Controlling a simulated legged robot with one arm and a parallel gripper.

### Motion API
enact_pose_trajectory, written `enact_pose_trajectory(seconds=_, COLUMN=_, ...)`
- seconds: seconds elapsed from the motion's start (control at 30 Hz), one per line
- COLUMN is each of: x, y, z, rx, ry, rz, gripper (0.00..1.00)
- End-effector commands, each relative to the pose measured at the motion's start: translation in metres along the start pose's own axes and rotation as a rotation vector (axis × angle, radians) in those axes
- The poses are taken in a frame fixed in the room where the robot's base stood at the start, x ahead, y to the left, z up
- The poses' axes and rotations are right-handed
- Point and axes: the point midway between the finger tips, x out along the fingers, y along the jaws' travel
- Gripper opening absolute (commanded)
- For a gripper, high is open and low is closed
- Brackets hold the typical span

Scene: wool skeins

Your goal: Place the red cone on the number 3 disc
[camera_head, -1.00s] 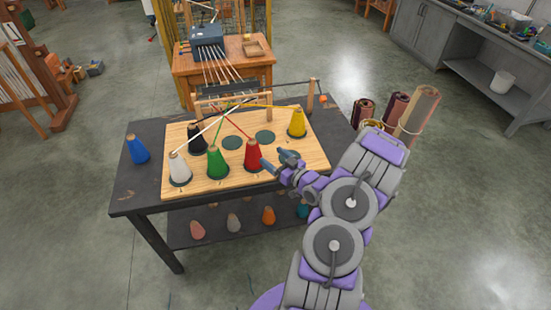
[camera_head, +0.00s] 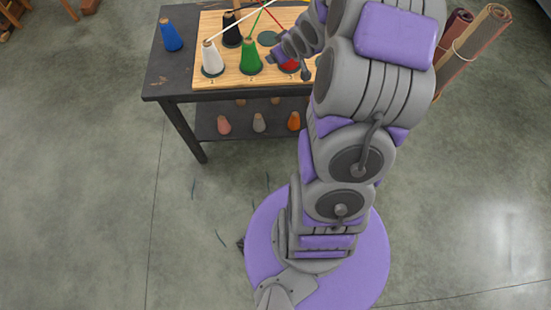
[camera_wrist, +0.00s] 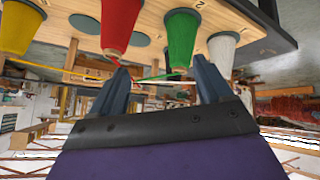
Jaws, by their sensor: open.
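The red cone (camera_head: 291,66) stands in the board's front row, right of the green cone, mostly hidden behind my gripper in the head view. The wrist view, upside down, shows the red cone (camera_wrist: 121,24) near the left fingertip. My gripper (camera_wrist: 160,64) is open with nothing held. Its fingers point toward the board, and the green cone (camera_wrist: 180,40) shows beyond the gap between them. The numbers 1 and 2 are readable by the white and green cones. The number 3 disc cannot be identified; no number by the red cone is readable.
The wooden board (camera_head: 225,79) lies on a dark table (camera_head: 173,78). White (camera_head: 209,56), green (camera_head: 250,58) and black (camera_head: 231,29) cones stand close by, with threads stretched above. A yellow cone (camera_wrist: 19,25) and empty discs (camera_wrist: 85,23) show in the wrist view. A blue cone (camera_head: 171,36) stands off the board.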

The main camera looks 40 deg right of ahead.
Motion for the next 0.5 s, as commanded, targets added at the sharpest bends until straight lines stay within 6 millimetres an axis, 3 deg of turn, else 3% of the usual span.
enact_pose_trajectory(seconds=0.17, x=-0.057, y=-0.04, z=-0.002, rx=0.0, ry=-0.178, rz=0.018, gripper=0.79)
enact_pose_trajectory(seconds=0.5, x=-0.189, y=-0.133, z=0.042, rx=0.057, ry=-0.507, rz=-0.013, gripper=0.79)
